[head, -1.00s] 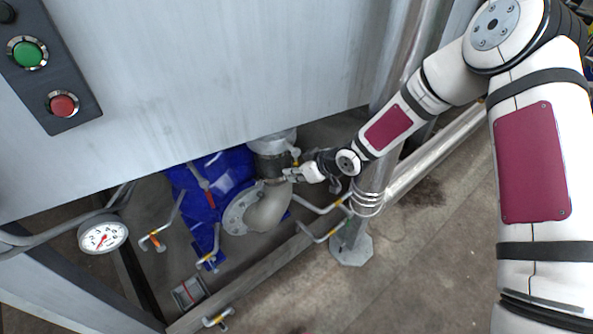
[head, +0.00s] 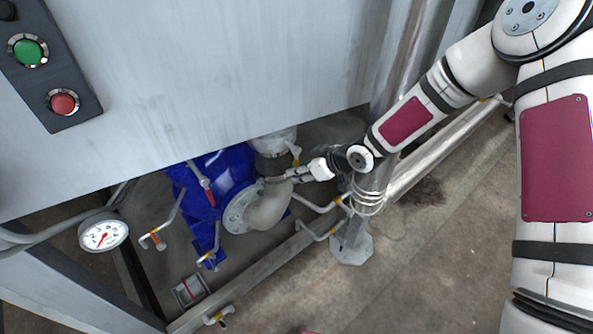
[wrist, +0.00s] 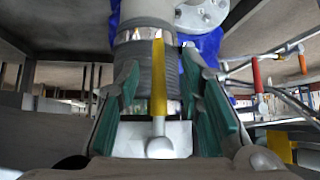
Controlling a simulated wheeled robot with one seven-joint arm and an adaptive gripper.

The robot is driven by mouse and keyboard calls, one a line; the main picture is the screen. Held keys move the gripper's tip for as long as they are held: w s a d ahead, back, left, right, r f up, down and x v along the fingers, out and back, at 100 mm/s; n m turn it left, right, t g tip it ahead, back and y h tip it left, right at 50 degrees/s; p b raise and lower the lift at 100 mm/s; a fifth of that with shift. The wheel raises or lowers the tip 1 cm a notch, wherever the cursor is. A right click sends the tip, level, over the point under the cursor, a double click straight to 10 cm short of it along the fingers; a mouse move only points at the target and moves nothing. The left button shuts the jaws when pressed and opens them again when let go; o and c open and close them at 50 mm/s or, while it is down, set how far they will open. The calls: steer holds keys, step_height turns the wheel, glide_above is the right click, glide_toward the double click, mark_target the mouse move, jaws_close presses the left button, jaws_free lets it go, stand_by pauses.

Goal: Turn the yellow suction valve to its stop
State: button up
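The yellow valve handle (wrist: 159,80) stands upright in the middle of the wrist view, in front of a dark ribbed hose sleeve (wrist: 146,68) with metal clamp bands. Its lower end meets a rounded metal stem. My gripper (wrist: 160,88) is open, with one green-padded finger on each side of the handle. A gap shows on both sides, so neither finger appears to touch it. In the head view my gripper (head: 286,177) is at the hose beside the pump's pale elbow pipe (head: 268,207). A small yellow part (head: 296,162) shows just above the fingers.
The blue pump (head: 228,172) lies left of my gripper under the grey cabinet panel (head: 230,70). A vertical steel pipe (head: 398,75) stands close to my forearm. Red-handled (head: 207,195) and orange-handled (head: 158,243) valves, a gauge (head: 104,235) and a frame rail (head: 255,285) are nearby.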

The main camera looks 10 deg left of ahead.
steer(key=v, duration=0.8)
steer(key=shift+d+r, duration=0.2)
steer(key=shift+d, duration=0.05)
steer(key=shift+s+d, duration=0.1)
steer(key=shift+d, duration=0.05)
